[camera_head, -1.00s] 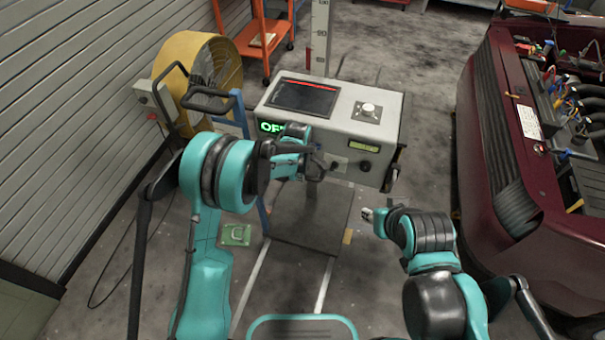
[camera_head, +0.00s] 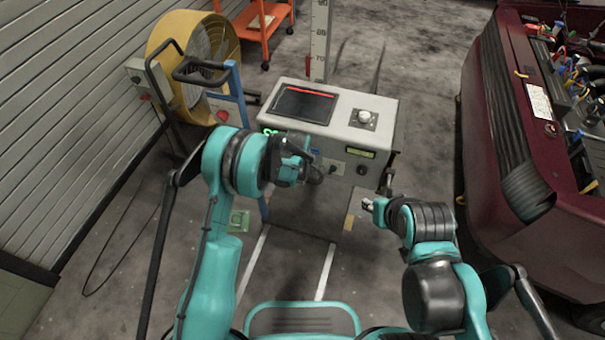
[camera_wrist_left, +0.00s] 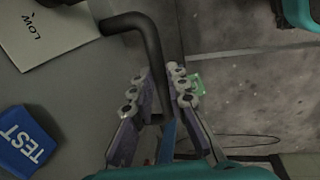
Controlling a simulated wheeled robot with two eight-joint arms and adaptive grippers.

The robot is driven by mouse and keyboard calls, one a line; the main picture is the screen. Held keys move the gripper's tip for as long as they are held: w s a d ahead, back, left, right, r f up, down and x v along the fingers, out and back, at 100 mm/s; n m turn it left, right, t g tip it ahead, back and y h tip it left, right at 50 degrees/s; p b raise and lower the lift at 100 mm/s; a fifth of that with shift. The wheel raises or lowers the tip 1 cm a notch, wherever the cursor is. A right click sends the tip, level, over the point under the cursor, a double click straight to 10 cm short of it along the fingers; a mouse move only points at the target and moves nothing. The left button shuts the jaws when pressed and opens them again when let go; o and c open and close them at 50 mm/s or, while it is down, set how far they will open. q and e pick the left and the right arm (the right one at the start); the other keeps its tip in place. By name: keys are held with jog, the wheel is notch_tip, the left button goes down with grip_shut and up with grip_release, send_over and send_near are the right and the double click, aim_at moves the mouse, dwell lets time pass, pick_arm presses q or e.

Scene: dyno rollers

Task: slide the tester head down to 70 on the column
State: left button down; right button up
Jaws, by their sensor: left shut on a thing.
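The tester head (camera_head: 350,105), a grey box with a dark screen and a white knob, sits on the white scale column (camera_head: 320,35). My left gripper (camera_head: 308,172) is at the front of the head. In the left wrist view, its fingers (camera_wrist_left: 155,98) are shut on a bent black handle (camera_wrist_left: 150,42). My right gripper (camera_head: 368,204) is apart from the head, its finger opening unclear.
A yellow fan (camera_head: 195,65) and a blue hand cart (camera_head: 238,100) stand left. A dark red car (camera_head: 510,150) stands right.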

pick_arm(q)
jog(key=c, duration=1.5)
grip_release()
jog(key=shift+r, duration=0.15)
jog(key=r, duration=0.4)
jog(key=s+r, duration=0.1)
jog(key=r, duration=0.2)
jog(key=s+r, duration=0.1)
jog(key=r, duration=0.3)
jog(key=shift+s+a+r, duration=0.1)
jog(key=shift+a+r, duration=0.2)
jog(key=shift+a, duration=0.05)
jog(key=s+a+r+m+t, duration=0.4)
jog(key=s+a+r+m, duration=0.6)
jog(key=s+a+r, duration=0.6)
jog(key=s+m, duration=0.1)
jog(key=s, duration=0.2)
jog(key=s+a+m, duration=0.1)
jog(key=s+m, duration=0.1)
jog(key=s, duration=0.1)
jog(key=s+r+m+t, duration=0.1)
jog(key=s, duration=0.2)
jog(key=shift+s+a+y, duration=0.2)
jog(key=shift+a+y, duration=0.1)
